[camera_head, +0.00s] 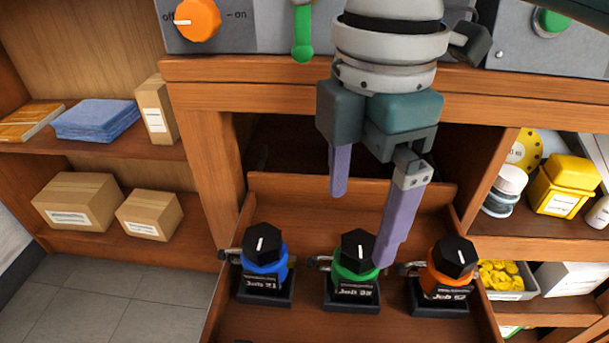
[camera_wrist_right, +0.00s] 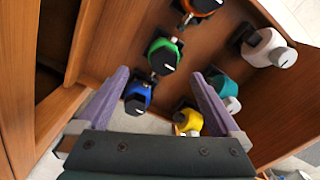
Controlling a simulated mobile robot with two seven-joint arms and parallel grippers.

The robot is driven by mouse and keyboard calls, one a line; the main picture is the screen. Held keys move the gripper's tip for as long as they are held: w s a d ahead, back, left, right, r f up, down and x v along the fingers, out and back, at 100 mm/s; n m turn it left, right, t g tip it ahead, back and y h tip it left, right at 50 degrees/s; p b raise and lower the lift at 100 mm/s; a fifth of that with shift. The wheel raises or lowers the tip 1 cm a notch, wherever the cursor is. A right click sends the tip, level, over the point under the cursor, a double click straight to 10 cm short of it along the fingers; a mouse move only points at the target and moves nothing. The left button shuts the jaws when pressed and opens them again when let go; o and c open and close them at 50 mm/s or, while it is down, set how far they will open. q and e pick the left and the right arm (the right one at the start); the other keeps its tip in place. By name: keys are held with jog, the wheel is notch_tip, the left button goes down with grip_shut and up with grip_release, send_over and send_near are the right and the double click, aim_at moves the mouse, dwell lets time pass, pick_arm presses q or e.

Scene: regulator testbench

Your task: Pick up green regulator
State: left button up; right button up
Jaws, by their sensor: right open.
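My right gripper (camera_head: 362,228) is open and empty, pointing down by the green regulator. In the head view one purple finger overlaps the right edge of its knob; the other ends higher up, left of it. In the right wrist view the green regulator (camera_wrist_right: 178,44) lies just beyond the spread fingertips (camera_wrist_right: 160,76). My left gripper is not in view.
The blue regulator (camera_head: 264,263) stands left of the green one, the orange regulator (camera_head: 443,281) right. The right wrist view also shows teal (camera_wrist_right: 223,84), white (camera_wrist_right: 262,42) and yellow (camera_wrist_right: 190,118) regulators in the drawer (camera_wrist_right: 120,35). The counter edge (camera_head: 250,98) lies behind my gripper.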

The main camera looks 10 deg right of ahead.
aim_at(358, 245)
jog(key=f, duration=0.1)
jog(key=f+b, duration=0.1)
jog(key=f, duration=0.2)
jog(key=shift+s+d, duration=0.1)
jog(key=shift+s, duration=0.2)
notch_tip(358, 245, down, 6)
jog(key=b, duration=0.3)
jog(key=shift+d+r, duration=0.15)
jog(key=shift+r, duration=0.1)
jog(key=shift+c, duration=0.6)
grip_shut()
